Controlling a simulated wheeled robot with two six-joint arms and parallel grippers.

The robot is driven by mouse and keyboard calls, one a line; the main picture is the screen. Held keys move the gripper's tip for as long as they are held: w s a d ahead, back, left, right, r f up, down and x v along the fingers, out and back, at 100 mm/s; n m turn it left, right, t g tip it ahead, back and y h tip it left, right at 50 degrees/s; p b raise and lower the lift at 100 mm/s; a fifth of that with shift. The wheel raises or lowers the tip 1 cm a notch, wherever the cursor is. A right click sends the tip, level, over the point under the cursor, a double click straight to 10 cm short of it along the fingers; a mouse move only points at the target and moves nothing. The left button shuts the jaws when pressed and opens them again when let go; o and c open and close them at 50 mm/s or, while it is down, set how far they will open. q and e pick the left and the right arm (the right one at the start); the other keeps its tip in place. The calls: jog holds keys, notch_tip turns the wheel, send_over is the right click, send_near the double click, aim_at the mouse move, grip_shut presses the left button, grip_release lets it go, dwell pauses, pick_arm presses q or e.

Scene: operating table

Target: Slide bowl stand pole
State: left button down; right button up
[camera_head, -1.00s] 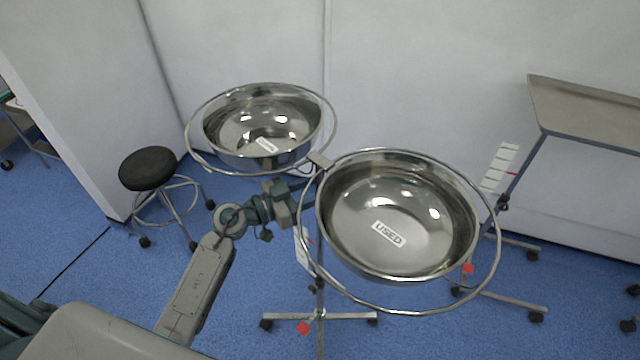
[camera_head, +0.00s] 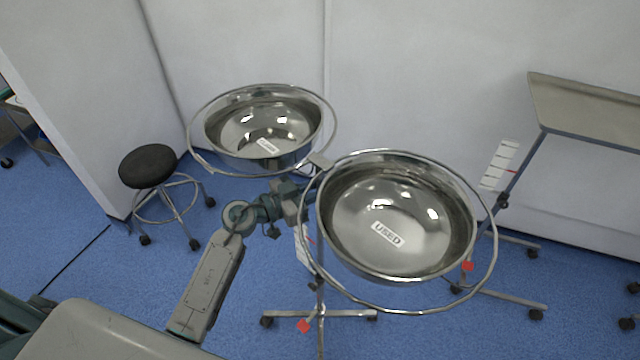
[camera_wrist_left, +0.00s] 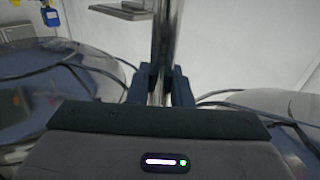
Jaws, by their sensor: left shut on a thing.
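The bowl stand carries two steel bowls in wire rings. The right bowl (camera_head: 396,222), labelled USED, is nearer. The left bowl (camera_head: 262,128), also labelled, sits farther back. The stand's upright pole (camera_wrist_left: 166,45) shows in the left wrist view between my left gripper's fingers (camera_wrist_left: 165,86), which are shut on it. In the head view my left gripper (camera_head: 308,198) reaches the pole below the rings, partly hidden behind the right ring. The stand's wheeled base (camera_head: 320,314) rests on the blue floor. My right gripper is not in view.
A black-topped stool (camera_head: 147,167) stands at the left. A tray stand (camera_head: 590,115) with a wheeled base is at the right. White walls close off the back. Blue floor is clear between the stool and the bowl stand.

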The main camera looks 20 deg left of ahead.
pick_arm(q)
notch_tip(320, 180, down, 8)
jog(key=shift+f+b, duration=0.15)
jog(key=shift+b, duration=0.55)
jog(key=shift+f, duration=0.35)
jog(key=c, duration=1.4)
grip_release()
jog(key=shift+r, duration=0.1)
jog(key=shift+o, duration=0.2)
jog(key=b, duration=0.2)
send_near(320, 212)
jog(key=shift+w+a+f, duration=0.2)
jog(key=shift+a+f, duration=0.2)
jog(key=shift+f, duration=0.1)
